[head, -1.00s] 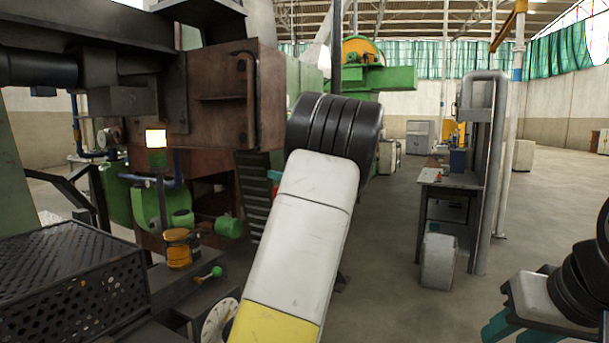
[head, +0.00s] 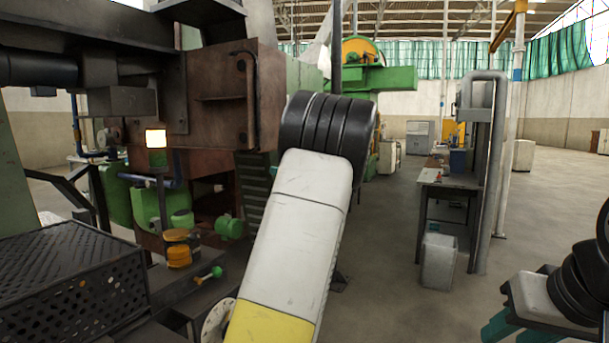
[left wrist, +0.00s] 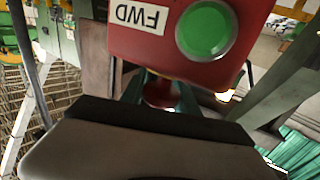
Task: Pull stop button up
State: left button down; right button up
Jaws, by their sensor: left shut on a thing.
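In the left wrist view a red panel (left wrist: 125,25) fills the upper middle, with an upside-down FWD label (left wrist: 142,16) and a round green button (left wrist: 206,31). Just below the panel's lower edge a red knob, the stop button (left wrist: 160,92), shows between the teal fingers of my left gripper (left wrist: 162,88). The gripper is shut on it, and the dark gripper body hides the lower part. In the head view my own pale arm link hides the knob and most of that gripper. Teal parts of my right gripper (head: 518,331) show at the bottom right, cut off by the edge.
A workbench (head: 450,180) and a grey block (head: 438,261) stand right of centre. The floor between is clear.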

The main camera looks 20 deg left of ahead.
pick_arm(q)
jog(key=c, duration=0.9)
grip_release()
jog(key=shift+r, duration=0.25)
jog(key=v, duration=0.8)
